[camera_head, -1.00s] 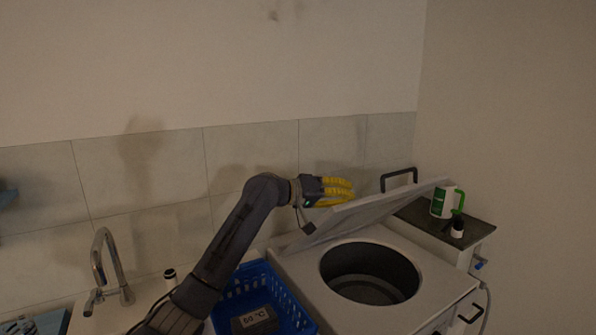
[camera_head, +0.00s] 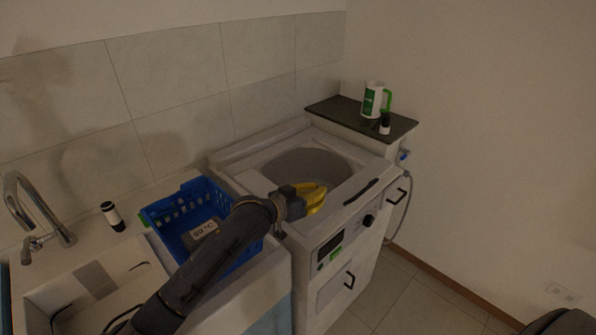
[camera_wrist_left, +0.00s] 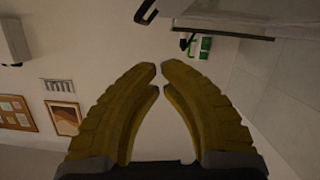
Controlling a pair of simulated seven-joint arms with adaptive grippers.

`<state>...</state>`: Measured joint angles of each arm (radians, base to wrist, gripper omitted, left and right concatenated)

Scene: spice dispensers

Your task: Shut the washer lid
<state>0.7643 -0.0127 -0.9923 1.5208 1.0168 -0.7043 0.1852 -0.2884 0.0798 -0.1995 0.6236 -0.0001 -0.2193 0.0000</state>
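The washer (camera_head: 326,262) stands in the middle of the head view. Its lid (camera_head: 257,183) lies down over the top, flat or nearly so, with a grey oval area in its middle. The black lid handle (camera_head: 360,190) is at the front edge; it also shows in the left wrist view (camera_wrist_left: 146,10). My left gripper (camera_head: 319,198), with yellow fingers, is over the front left part of the lid. I cannot tell whether it touches. Its fingertips (camera_wrist_left: 160,72) almost meet with nothing between them. My right gripper is out of view.
A blue basket (camera_head: 165,228) stands left of the washer, beside a sink tap (camera_head: 22,205) and a black-and-white bottle (camera_head: 113,216). A dark-topped cabinet (camera_head: 345,112) at the right holds a green-and-white mug (camera_head: 372,100) and a small bottle (camera_head: 385,124).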

